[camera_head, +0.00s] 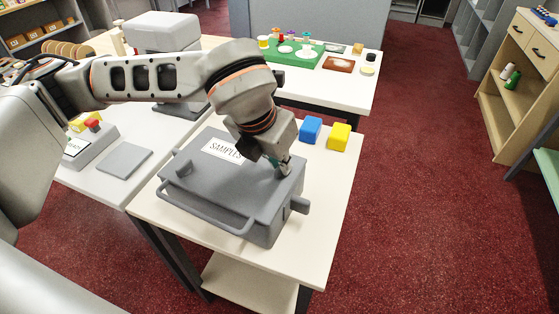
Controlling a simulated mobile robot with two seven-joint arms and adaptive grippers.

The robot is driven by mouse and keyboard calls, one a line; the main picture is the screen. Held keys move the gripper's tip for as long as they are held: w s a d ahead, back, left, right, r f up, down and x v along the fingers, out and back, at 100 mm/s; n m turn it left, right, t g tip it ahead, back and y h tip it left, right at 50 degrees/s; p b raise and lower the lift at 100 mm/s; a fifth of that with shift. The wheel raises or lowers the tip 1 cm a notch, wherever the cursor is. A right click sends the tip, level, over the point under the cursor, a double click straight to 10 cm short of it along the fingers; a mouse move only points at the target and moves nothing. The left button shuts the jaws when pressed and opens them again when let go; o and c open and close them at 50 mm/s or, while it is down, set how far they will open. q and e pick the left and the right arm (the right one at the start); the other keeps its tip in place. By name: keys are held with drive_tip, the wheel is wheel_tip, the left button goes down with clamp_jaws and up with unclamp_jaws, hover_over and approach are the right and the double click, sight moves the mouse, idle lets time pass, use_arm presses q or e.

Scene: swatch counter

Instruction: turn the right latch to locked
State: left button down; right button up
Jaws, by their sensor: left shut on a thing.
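A grey case (215,184) labelled SAMPLES stands on the white table, its lid down and its carry handle (208,211) facing the front. My left arm reaches over from the left. My left gripper (284,167) points down at the right part of the lid and is shut on the right latch there. The fingers hide most of the latch, so its turned position cannot be told. A grey lug (300,205) sticks out from the case's right side. My right gripper is not in view.
A blue block (311,130) and a yellow block (339,137) stand just behind the case. A flat grey plate (125,160) lies on the counter to the left. The white table (331,200) is clear right of the case.

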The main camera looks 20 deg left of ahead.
use_arm(q)
drive_tip(key=shift+n+y, duration=0.3)
drive_tip(key=shift+n, duration=0.3)
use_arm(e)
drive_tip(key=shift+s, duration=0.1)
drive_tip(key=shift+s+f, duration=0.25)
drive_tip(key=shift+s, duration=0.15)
use_arm(q)
drive_tip(key=c, duration=2.2)
unclamp_jaws()
drive_tip(key=shift+o, duration=0.2)
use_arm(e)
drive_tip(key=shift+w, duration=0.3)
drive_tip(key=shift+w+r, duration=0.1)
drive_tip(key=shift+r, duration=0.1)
use_arm(q)
drive_tip(key=v, duration=1.2)
drive_tip(key=shift+d, duration=0.1)
